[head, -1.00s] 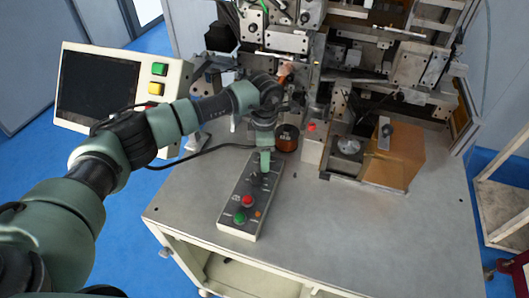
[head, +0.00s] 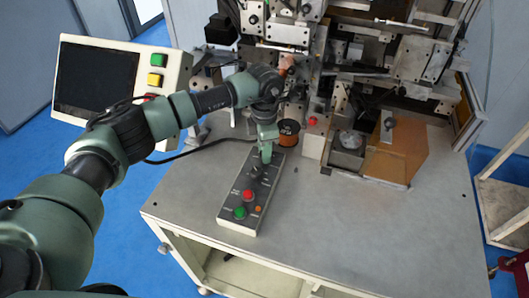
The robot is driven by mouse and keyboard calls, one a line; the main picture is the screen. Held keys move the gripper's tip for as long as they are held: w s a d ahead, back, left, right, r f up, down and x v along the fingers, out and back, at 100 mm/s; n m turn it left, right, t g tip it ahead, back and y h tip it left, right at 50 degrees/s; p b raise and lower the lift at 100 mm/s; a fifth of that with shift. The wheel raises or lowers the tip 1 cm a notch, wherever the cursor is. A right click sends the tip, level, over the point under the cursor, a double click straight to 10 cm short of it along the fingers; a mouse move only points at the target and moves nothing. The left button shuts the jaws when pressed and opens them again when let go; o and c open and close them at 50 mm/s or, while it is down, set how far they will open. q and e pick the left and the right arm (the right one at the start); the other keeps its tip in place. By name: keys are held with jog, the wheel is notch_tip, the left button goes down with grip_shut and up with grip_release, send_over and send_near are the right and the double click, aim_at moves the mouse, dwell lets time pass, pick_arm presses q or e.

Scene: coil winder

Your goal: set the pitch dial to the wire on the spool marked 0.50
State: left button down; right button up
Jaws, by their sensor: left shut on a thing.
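A grey control box (head: 237,222) with a dark face lies on the table, with a red button, a green button and a small orange one at its near end. My left gripper (head: 266,158) points down at the far end of this box. It is shut on the pitch dial there, which the fingers mostly hide. A dark knob (head: 256,173) shows just in front of the fingers. A spool of copper-coloured wire (head: 288,133) stands behind the box, right of my gripper. Its marking is too small to read. My right gripper is not in view.
The winding machine (head: 300,40) fills the back of the table. A screen panel (head: 97,78) stands at the left, and a black cable (head: 190,155) runs behind the control box. The table's front right (head: 370,240) is clear.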

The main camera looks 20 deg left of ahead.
pick_arm(q)
jog(key=n+b, duration=0.2)
jog(key=n, duration=0.1)
jog(key=shift+f, duration=0.2)
jog(key=shift+r+n+b, duration=0.15)
jog(key=shift+n+b, duration=1.05)
jog(key=shift+n, duration=0.6)
jog(key=c, duration=1.1)
grip_release()
jog(key=shift+o, duration=0.2)
jog(key=shift+r, duration=0.15)
notch_tip(320, 180, up, 7)
jog(key=b, duration=0.2)
jog(key=shift+b, duration=0.4)
jog(key=shift+r, duration=0.3)
